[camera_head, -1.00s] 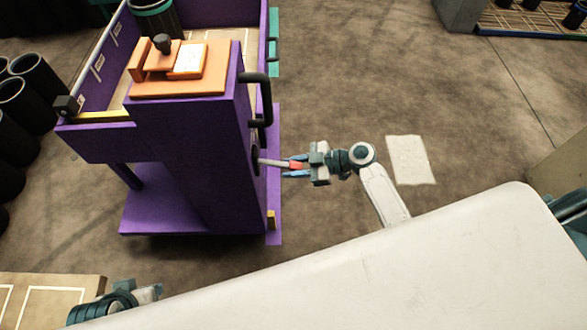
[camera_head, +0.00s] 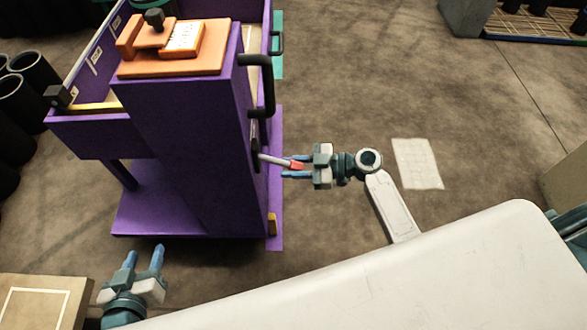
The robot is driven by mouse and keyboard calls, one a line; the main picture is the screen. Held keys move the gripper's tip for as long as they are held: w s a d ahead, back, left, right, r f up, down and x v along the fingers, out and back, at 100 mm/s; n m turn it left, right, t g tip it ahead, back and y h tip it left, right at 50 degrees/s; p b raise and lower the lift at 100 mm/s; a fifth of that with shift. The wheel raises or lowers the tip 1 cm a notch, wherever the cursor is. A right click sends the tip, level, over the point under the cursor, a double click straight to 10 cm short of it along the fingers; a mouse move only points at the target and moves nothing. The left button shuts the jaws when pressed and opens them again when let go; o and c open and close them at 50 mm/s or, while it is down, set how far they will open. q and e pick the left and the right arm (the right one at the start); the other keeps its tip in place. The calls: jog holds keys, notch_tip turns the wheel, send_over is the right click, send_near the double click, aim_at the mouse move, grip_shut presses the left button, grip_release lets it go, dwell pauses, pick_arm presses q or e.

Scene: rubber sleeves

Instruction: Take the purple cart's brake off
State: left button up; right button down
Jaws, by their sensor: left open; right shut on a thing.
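The purple cart (camera_head: 180,150) stands at the left, with an orange top panel and a black handle on its right side. Its brake lever (camera_head: 273,159) is a pale rod with a red tip, sticking out to the right from the cart's right side and sloping slightly down. My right gripper (camera_head: 291,168) is shut on the lever near its red tip. Its blue fingers lie above and below the tip. My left gripper (camera_head: 144,256) is open and empty, just in front of the cart's purple base, its fingers pointing away from me.
Black cylinders (camera_head: 30,85) stand left of the cart. A tan board with white outlines (camera_head: 40,302) is at the bottom left. A pale sheet (camera_head: 417,164) lies on the floor to the right.

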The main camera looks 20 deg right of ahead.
jog(key=shift+a+f+b, duration=0.1)
jog(key=shift+f+b, duration=0.2)
jog(key=shift+b, duration=0.45)
pick_arm(q)
jog(key=w+a+r+t, duration=0.1)
jog(key=w+r+t, duration=0.4)
jog(key=r, duration=0.6)
jog(key=shift+t, duration=1)
jog(key=shift+w+f, duration=0.1)
pick_arm(e)
jog(key=c, duration=1.1)
grip_release()
pick_arm(q)
jog(key=shift+a, duration=0.1)
pick_arm(e)
jog(key=shift+s+d, duration=0.1)
jog(key=shift+d, duration=0.25)
pick_arm(q)
notch_tip(320, 180, up, 4)
jog(key=shift+f+m+t+b, duration=0.1)
jog(key=shift+m+t+b, duration=0.3)
jog(key=shift+t, duration=0.8)
pick_arm(e)
jog(key=v, duration=1)
jog(key=shift+s+f, duration=0.1)
jog(key=shift+f, duration=0.05)
